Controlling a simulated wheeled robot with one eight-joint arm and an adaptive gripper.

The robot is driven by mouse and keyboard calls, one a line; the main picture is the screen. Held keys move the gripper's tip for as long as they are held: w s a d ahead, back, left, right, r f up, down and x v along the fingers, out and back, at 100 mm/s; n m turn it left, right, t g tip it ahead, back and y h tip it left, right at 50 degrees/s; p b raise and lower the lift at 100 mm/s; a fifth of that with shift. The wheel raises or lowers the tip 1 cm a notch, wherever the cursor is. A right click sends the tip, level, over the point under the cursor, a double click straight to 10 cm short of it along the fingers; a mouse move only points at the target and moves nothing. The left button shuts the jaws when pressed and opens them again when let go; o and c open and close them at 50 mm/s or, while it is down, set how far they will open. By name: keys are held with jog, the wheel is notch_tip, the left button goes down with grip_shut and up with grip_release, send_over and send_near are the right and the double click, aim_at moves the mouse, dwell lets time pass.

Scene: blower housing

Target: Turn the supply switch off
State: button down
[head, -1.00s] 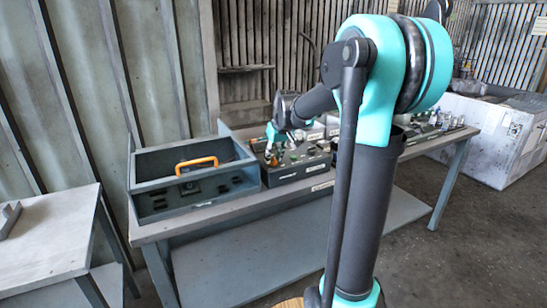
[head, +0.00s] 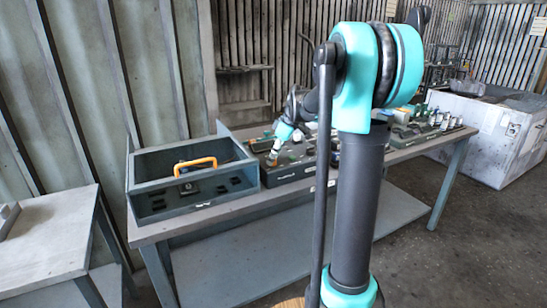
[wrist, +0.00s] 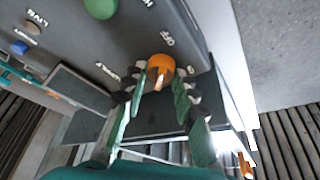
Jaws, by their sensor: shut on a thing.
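The supply switch (wrist: 160,66) is an orange rotary knob with a pale pointer bar, on a dark grey panel (wrist: 75,35) in the wrist view. Printed labels stand beside it: one reads like "SUPPLY" at its left, another like "OFF" above it. My gripper (wrist: 161,84) has its green and black fingers on either side of the knob, shut on it. In the head view my gripper (head: 273,157) is at the left part of the panel box (head: 288,175) on the workbench. The knob is too small to make out there.
A green button (wrist: 101,7) and a blue button (wrist: 18,47) are on the same panel. An open grey tray with an orange handle (head: 195,164) stands at its left. Several small parts (head: 430,115) lie on the bench at the right.

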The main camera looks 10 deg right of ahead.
jog(key=shift+n, duration=0.3)
jog(key=c, duration=1.2)
grip_release()
jog(key=v, duration=1.2)
jog(key=shift+w, duration=0.1)
jog(key=s+f+m+t+h, duration=0.2)
jog(key=s+f+m, duration=1)
jog(key=s+f, duration=1.5)
jog(key=shift+s+a+f+m+h, duration=0.25)
jog(key=shift+s+m+h, duration=0.15)
jog(key=shift+s+h, duration=0.45)
